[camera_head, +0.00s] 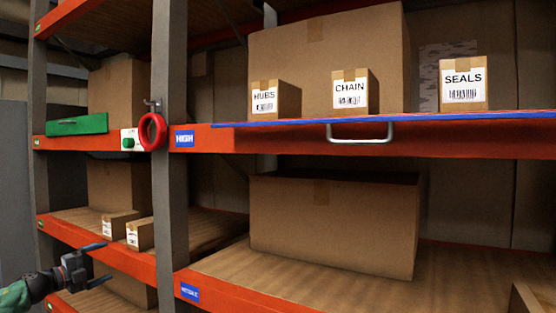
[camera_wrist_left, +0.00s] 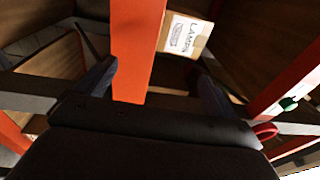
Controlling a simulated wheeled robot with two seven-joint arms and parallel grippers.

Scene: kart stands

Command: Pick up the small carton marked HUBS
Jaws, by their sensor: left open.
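The small carton marked HUBS (camera_head: 275,100) stands upright on the upper shelf in the head view, at the left of a row with the CHAIN carton (camera_head: 353,93) and the SEALS carton (camera_head: 463,84). My left gripper (camera_head: 98,264) is open and empty at the lower left, in front of the lower shelf of the left bay, well below and left of the HUBS carton. In the left wrist view its fingers (camera_wrist_left: 155,85) are apart, with an orange shelf beam and a carton (camera_wrist_left: 185,36) with a partly readable label beyond them. My right gripper is not in view.
A grey upright (camera_head: 170,200) with a red ring (camera_head: 152,131) stands between my left gripper and the HUBS carton. Large cartons (camera_head: 330,225) fill shelf space behind and below.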

